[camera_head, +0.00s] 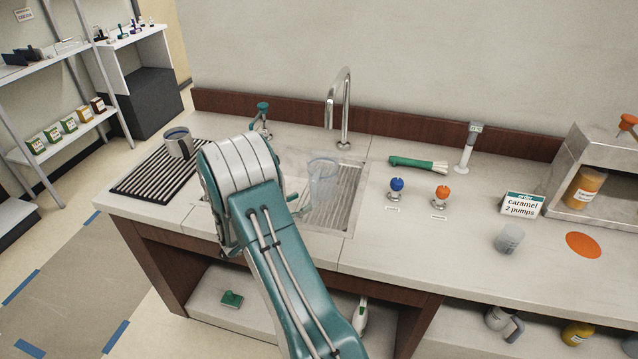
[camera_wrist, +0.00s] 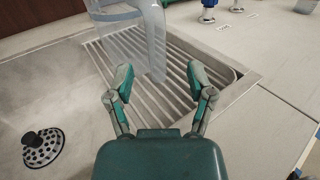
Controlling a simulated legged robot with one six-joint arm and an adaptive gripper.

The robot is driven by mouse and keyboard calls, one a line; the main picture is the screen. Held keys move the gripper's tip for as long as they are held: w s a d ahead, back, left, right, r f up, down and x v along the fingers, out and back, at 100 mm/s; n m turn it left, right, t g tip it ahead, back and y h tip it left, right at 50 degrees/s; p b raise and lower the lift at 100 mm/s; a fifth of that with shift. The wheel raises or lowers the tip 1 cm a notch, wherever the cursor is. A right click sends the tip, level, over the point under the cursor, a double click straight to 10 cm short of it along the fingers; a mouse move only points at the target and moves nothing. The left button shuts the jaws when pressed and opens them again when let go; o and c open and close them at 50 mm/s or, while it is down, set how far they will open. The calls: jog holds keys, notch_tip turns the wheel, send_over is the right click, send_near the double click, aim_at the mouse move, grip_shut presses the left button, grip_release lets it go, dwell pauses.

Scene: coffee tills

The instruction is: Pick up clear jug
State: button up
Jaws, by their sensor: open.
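The clear jug (camera_head: 323,183) stands on the ribbed rack in the sink basin. In the wrist view the see-through jug (camera_wrist: 147,42) is at the top, cut off by the frame edge. My gripper (camera_wrist: 161,82) is open, with its two green fingers spread apart below the jug in the picture. The jug's lower end shows near the level of the fingertips, between them. I cannot tell whether a finger touches it. In the head view my arm hides most of the gripper.
A tall faucet (camera_head: 342,110) rises behind the sink. A metal pitcher (camera_head: 179,145) stands on the dark grate (camera_head: 150,180) at left. Blue (camera_head: 397,185) and orange (camera_head: 442,193) knobs, a green-handled brush (camera_head: 412,163) and a small cup (camera_head: 509,239) are on the right counter. A round black strainer (camera_wrist: 42,148) is left in the wrist view.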

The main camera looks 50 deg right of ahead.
aim_at(314, 194)
jog(key=d, duration=0.5)
jog(key=shift+s+d+f, duration=0.1)
jog(key=shift+s+d, duration=0.05)
jog(key=shift+d, duration=0.25)
jog(key=shift+a, duration=0.15)
jog(key=shift+a, duration=0.1)
jog(key=c, duration=0.4)
grip_shut()
